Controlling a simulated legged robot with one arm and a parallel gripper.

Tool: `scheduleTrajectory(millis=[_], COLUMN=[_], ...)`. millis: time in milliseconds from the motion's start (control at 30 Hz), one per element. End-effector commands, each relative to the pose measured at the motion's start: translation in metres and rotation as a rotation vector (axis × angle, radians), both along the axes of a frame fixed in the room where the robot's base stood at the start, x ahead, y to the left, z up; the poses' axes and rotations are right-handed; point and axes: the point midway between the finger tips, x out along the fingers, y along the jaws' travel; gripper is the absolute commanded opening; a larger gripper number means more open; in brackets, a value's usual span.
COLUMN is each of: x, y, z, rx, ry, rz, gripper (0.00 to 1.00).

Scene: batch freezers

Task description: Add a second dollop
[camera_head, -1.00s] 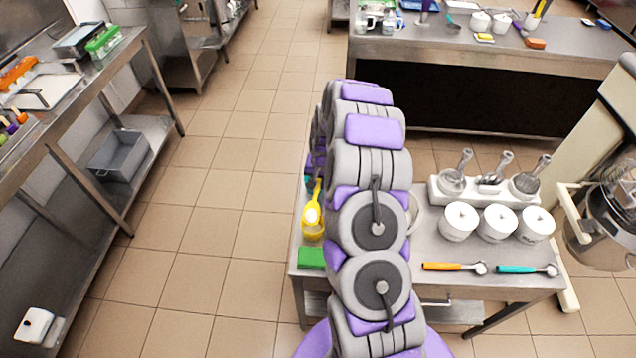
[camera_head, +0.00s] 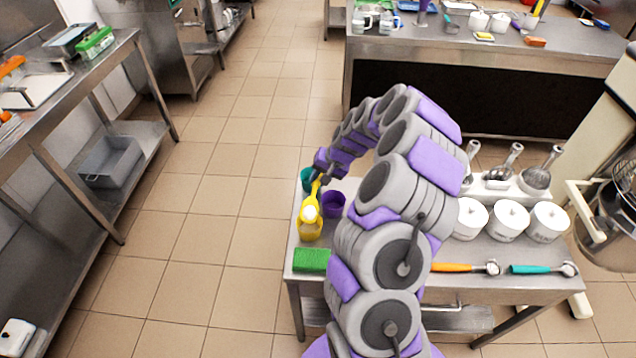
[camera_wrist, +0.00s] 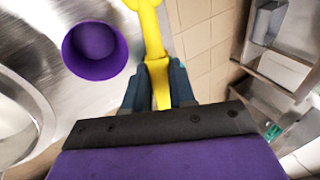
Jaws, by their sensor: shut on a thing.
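A yellow scoop-like tool (camera_head: 308,226) with a round white patch on it is at the left end of the near steel table. My gripper (camera_head: 318,179) is shut on its upright handle. The wrist view shows the yellow handle (camera_wrist: 160,82) between the dark fingers of my gripper (camera_wrist: 158,73), with the tool's far end cut off at the top. I cannot tell whether the tool touches the table. An empty-looking purple cup (camera_head: 333,204) stands just right of the tool, apart from it, and also shows in the wrist view (camera_wrist: 95,50). A teal cup (camera_head: 307,178) is partly hidden behind my gripper.
A green sponge (camera_head: 312,260) lies at the front left corner. White lidded pots (camera_head: 508,220), an orange-handled scoop (camera_head: 455,268) and a teal-handled scoop (camera_head: 540,269) are to the right. My arm covers the table's middle.

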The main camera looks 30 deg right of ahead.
Motion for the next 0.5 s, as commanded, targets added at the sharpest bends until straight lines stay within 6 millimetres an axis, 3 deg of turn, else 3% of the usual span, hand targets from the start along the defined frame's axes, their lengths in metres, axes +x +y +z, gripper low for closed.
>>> scheduleTrajectory(millis=[500], x=[-0.0029], y=[-0.0016], z=[-0.0070], rx=[0.146], ry=[-0.119], rz=[0.000], gripper=[0.00])
